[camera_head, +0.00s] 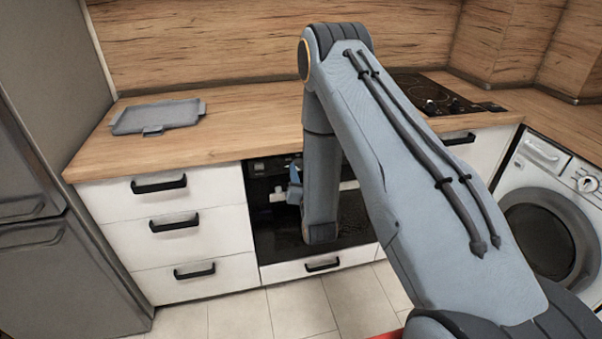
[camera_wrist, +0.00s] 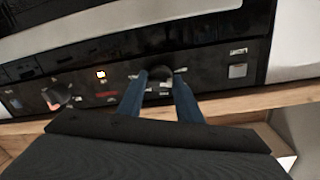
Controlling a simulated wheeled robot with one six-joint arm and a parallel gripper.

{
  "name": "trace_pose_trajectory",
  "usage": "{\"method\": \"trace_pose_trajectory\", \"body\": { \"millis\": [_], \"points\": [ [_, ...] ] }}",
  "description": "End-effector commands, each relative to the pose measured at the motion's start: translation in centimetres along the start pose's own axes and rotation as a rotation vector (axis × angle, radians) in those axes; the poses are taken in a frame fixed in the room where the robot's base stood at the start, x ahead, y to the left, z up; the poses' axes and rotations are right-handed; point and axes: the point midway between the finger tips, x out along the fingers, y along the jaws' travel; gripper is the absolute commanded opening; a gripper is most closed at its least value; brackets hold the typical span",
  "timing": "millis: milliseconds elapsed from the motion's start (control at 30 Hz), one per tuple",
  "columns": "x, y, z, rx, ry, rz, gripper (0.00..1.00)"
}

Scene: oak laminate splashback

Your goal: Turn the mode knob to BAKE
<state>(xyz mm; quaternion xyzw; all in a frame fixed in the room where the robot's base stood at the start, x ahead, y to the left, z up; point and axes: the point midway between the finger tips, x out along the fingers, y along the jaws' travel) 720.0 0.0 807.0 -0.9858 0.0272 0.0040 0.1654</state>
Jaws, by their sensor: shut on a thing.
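The black oven (camera_head: 275,230) is built in under the counter, and its control panel fills the wrist view. A round dark knob (camera_wrist: 160,72) is on the panel, between the two blue fingers of my gripper (camera_wrist: 161,80). The fingers are shut on this knob, one on each side. The small labels around it are too blurred to read, so I cannot tell its setting. A second knob (camera_wrist: 57,96) with a reddish mark nearby is further left on the panel. In the head view my arm hides much of the oven front and the held knob.
A small lit indicator (camera_wrist: 101,74) is between the knobs, and a square button (camera_wrist: 238,71) is at the panel's right. White drawers (camera_head: 180,222) flank the oven on the left. A grey tray (camera_head: 158,116) lies on the wooden counter (camera_head: 235,130). A washing machine (camera_head: 548,215) stands right.

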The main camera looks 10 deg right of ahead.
Motion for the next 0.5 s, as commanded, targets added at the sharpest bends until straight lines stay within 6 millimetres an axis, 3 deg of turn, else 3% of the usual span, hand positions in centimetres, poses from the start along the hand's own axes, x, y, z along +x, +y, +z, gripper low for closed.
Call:
{"method": "trace_pose_trajectory", "body": {
  "millis": [500],
  "points": [
    [0.00,-0.17,-0.09,0.490,-0.028,-0.002,0.10]
  ]
}}
